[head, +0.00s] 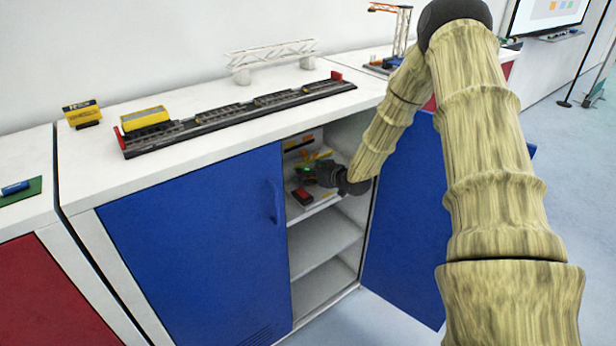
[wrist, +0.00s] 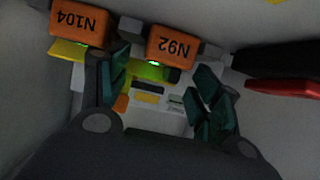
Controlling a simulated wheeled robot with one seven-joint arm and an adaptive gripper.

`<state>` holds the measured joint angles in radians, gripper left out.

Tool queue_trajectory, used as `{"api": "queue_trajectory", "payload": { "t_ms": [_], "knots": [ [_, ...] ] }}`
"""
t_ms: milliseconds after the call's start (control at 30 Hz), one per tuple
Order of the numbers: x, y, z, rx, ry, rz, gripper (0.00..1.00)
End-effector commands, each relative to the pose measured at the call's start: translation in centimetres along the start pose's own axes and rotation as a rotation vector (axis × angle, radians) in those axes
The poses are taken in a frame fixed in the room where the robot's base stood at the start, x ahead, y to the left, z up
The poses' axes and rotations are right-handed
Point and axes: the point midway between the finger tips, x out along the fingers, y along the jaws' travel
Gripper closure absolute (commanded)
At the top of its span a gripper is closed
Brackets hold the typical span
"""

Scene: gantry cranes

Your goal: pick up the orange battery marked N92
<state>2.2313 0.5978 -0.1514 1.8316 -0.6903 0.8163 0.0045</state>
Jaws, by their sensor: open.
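In the wrist view, the orange battery marked N92 (wrist: 172,47) shows upside down near the top middle. It sits by a yellow-green piece with a green light (wrist: 150,70). Another orange battery, marked N104 (wrist: 79,24), is to its left. My gripper (wrist: 160,88) is open, with its dark green-padded fingers apart and nothing held between them. The N92 battery appears just beyond the gap between the fingertips. In the head view, my gripper (head: 308,172) reaches into the open cabinet at the upper shelf and hides much of what is there.
The cabinet (head: 190,240) has its right blue door (head: 405,215) swung open and its left door shut. A black-and-red object (head: 302,195) lies on the upper shelf near my gripper. The lower shelf (head: 318,240) looks empty. A model track (head: 235,110) lies on top.

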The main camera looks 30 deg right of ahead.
Motion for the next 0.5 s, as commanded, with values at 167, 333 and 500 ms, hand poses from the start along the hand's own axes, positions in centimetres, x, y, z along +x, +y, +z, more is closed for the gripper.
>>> {"api": "queue_trajectory", "payload": {
  "t_ms": [167,333,500],
  "knots": [
    [0.92,-0.02,0.04,0.0,0.0,0.0,0.36],
    [0.98,-0.02,0.01,0.0,0.0,0.0,0.36],
    [0.96,-0.02,0.01,0.0,0.0,0.0,0.56]
  ]
}}
